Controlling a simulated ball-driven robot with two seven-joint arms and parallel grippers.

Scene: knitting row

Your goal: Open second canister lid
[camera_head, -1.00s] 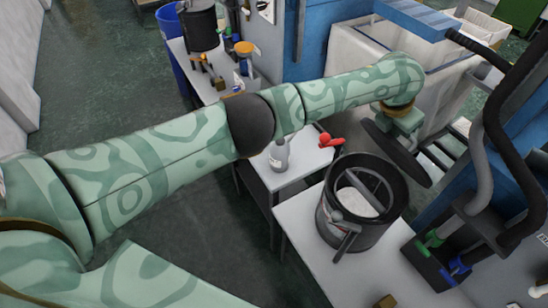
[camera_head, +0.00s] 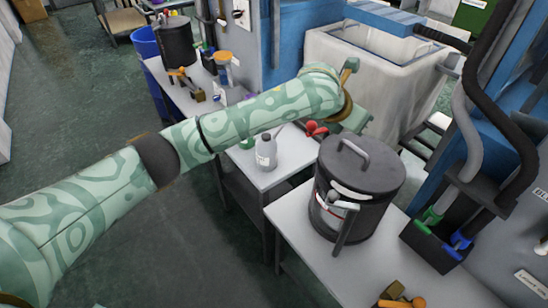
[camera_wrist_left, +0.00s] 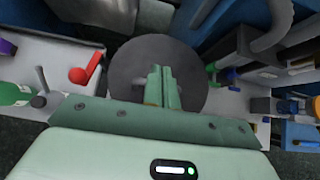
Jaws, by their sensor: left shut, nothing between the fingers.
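A dark canister (camera_head: 335,215) with a white label stands on the near white table. Its round grey lid (camera_head: 375,172), with an arched handle (camera_head: 353,150) on top, covers its mouth. My left gripper (camera_head: 357,119) is just behind and above the lid. In the left wrist view, its shut, empty fingers (camera_wrist_left: 161,88) point over the grey lid (camera_wrist_left: 150,52), with the handle partly hidden behind them. A second dark canister (camera_head: 177,45) stands on the far table at upper left; its top is too small to judge. My right gripper is not in view.
A grey bottle (camera_head: 266,152) and a red object (camera_head: 316,129) are on the small middle table. A black holder (camera_head: 430,243) with green and blue handled hoses is right of the near canister. A yellow-orange tool (camera_head: 403,302) lies at the front edge.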

